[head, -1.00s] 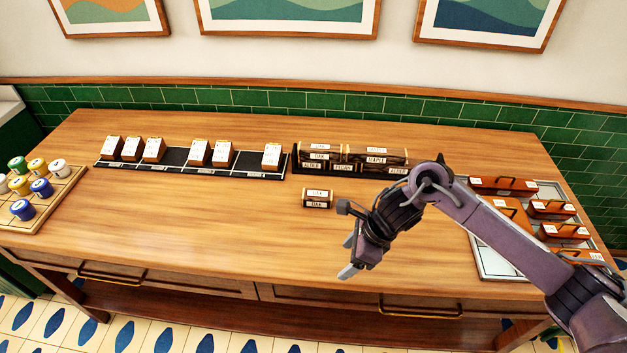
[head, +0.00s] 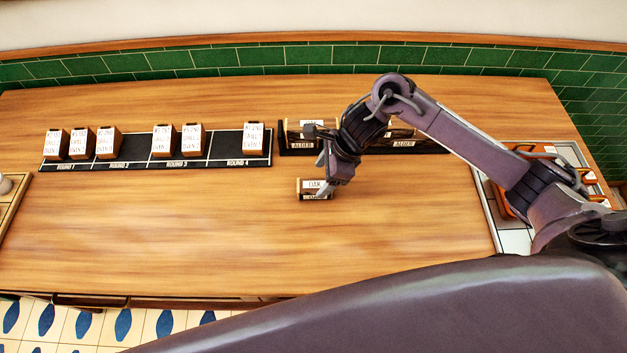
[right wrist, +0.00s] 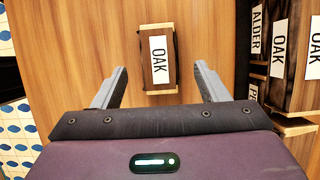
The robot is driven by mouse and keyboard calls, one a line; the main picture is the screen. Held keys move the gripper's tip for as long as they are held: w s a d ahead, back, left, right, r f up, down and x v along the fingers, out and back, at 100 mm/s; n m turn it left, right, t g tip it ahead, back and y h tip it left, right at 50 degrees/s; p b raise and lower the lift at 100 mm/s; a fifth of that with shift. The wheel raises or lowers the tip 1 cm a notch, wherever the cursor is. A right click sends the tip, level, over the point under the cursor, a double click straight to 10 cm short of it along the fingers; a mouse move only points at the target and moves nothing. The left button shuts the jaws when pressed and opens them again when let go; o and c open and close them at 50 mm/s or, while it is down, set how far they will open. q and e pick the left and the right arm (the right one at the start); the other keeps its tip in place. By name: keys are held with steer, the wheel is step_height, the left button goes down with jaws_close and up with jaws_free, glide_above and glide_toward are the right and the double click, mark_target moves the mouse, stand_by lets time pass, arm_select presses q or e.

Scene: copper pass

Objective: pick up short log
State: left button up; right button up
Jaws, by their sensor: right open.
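The short log (head: 312,186) is a small dark block with a white OAK label, lying alone on the wooden table in front of the log rack. My right gripper (head: 324,176) is over it in the head view, partly covering its right side. In the right wrist view the short log (right wrist: 157,62) lies ahead, between the lines of the two open fingers of the right gripper (right wrist: 160,88). The fingers stand apart from it on both sides, with nothing held. My left gripper is not in view.
A rack of labelled logs (head: 296,140) stands behind, partly hidden by my right arm; logs also show in the right wrist view (right wrist: 283,50). A black strip (head: 226,150) with labelled blocks is to the left. A tray (head: 484,200) is at right. The front table is clear.

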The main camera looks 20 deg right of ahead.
mark_target(315, 184)
steer(key=p+x, duration=0.2)
steer(key=x, duration=0.1)
steer(key=shift+a+f, duration=0.2)
steer(key=shift+f, duration=0.05)
steer(key=shift+x, duration=0.9)
steer(key=shift+d, duration=0.15)
steer(key=c, duration=1.1)
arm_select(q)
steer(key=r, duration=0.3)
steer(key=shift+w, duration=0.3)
arm_select(e)
steer(key=r+b, duration=0.1)
steer(key=r, duration=0.6)
steer(key=shift+w+r+b, duration=0.2)
steer(key=shift+r+b, duration=0.05)
steer(key=shift+b, duration=0.1)
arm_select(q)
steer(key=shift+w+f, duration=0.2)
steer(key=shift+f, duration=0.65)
arm_select(e)
step_height(315, 184, up, 12)
steer(key=shift+r, duration=0.2)
